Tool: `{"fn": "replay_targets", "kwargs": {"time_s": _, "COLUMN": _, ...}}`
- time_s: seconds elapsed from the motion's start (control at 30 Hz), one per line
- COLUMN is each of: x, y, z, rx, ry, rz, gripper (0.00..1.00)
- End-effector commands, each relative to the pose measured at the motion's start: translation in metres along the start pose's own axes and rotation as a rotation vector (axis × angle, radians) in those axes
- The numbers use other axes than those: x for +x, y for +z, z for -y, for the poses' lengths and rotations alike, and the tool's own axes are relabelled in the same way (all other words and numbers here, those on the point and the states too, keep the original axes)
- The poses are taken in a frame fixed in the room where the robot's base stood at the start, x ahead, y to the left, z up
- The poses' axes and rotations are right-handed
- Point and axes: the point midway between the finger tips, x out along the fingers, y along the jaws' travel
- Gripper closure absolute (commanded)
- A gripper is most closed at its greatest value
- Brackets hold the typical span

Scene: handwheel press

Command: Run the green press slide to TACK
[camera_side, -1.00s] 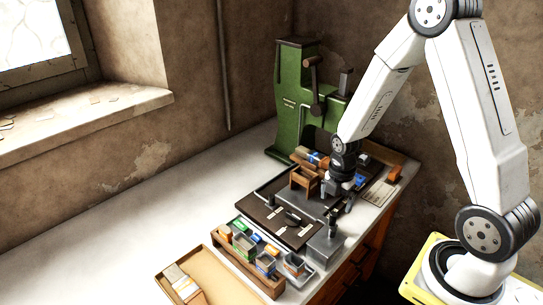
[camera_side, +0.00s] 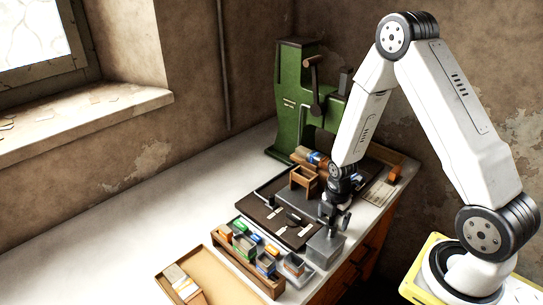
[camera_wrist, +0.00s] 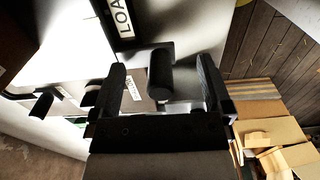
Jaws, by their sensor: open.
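The green press (camera_side: 293,95) stands upright at the back of the bench, with a dark lever on its front. My gripper (camera_side: 335,215) is over the front right of the bench, low and close to a grey block (camera_side: 325,248). In the wrist view my gripper (camera_wrist: 162,72) is open, with a dark rounded knob (camera_wrist: 160,75) showing between its fingers. I cannot tell whether the fingers touch it. A white label (camera_wrist: 120,15) reading "LOA" is partly cut off at the top. No TACK mark is readable.
A dark tray (camera_side: 262,208) with small tools lies left of my gripper. A brown wooden stand (camera_side: 304,177) is behind it. Several small coloured boxes (camera_side: 265,263) sit in front, beside a tan tray (camera_side: 205,262). The bench's left part is clear.

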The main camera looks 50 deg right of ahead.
Motion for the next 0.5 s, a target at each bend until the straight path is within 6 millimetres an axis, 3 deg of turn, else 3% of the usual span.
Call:
{"fn": "replay_targets", "kwargs": {"time_s": 0.03, "x": -0.0001, "y": 0.0, "z": 0.0, "rx": 0.0, "ry": 0.0, "rz": 0.0, "gripper": 0.0}}
{"fn": "replay_targets", "kwargs": {"time_s": 0.33, "x": -0.0002, "y": 0.0, "z": 0.0001, "rx": 0.0, "ry": 0.0, "rz": 0.0, "gripper": 0.95}}
{"fn": "replay_targets", "kwargs": {"time_s": 0.37, "x": -0.0002, "y": 0.0, "z": 0.0001, "rx": 0.0, "ry": 0.0, "rz": 0.0, "gripper": 1.0}}
{"fn": "replay_targets", "kwargs": {"time_s": 0.5, "x": -0.0002, "y": 0.0005, "z": 0.0001, "rx": 0.0, "ry": 0.0, "rz": 0.0, "gripper": 1.0}}
